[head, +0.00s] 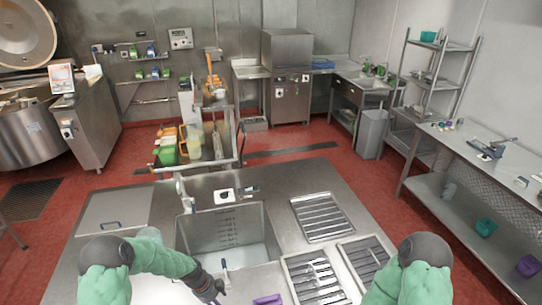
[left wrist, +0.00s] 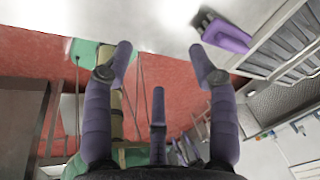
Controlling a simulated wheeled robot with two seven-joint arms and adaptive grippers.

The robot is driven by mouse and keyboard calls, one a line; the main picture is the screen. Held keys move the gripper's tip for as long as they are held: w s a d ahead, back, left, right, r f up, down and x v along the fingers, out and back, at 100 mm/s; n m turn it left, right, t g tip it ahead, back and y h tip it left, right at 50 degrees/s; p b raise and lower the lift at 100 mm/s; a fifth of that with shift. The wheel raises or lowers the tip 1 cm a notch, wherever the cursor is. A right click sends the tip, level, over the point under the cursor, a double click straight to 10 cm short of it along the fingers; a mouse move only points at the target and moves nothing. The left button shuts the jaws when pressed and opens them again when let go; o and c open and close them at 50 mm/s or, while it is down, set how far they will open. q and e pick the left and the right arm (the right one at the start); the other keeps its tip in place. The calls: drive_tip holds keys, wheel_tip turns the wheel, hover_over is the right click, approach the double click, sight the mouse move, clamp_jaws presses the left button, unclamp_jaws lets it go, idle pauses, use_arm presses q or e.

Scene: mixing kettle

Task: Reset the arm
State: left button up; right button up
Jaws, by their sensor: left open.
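My left arm (head: 150,256), in green with dark joints, reaches in from the left over the steel counter. Its left gripper (head: 208,289) hangs near the front edge of the basin. In the left wrist view my left gripper (left wrist: 160,55) has its purple-grey fingers spread wide, with nothing between them. A purple object (head: 268,299) lies on the counter right of the gripper; what looks like it shows past the right fingertip in the left wrist view (left wrist: 226,36), apart from the fingers. My right arm (head: 425,262) shows only in part at the lower right; its gripper is out of view.
The counter (head: 160,190) has a sunken basin (head: 225,235) and slotted trays (head: 322,217) to its right. A large kettle (head: 25,135) stands at the far left. A steel side table (head: 470,155) runs along the right. Red floor lies open between.

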use_arm(q)
drive_tip(key=s+d+f+n, duration=0.2)
drive_tip(key=s+d+n, duration=0.2)
drive_tip(key=s+n, duration=0.9)
drive_tip(key=s+d+f+n, duration=0.2)
drive_tip(key=s+d+n, duration=0.2)
drive_tip(key=s+n, duration=0.8)
drive_tip(key=a+b+x, duration=0.2)
drive_tip(key=b+x, duration=0.7)
drive_tip(key=b, duration=0.1)
drive_tip(key=a+f+b+x, duration=0.1)
drive_tip(key=b+x, duration=0.9)
drive_tip(key=b, duration=0.1)
drive_tip(key=shift+a+f+h, duration=0.25)
drive_tip(key=shift+a+h, duration=0.05)
drive_tip(key=shift+h, duration=0.1)
drive_tip(key=shift+c, duration=0.3)
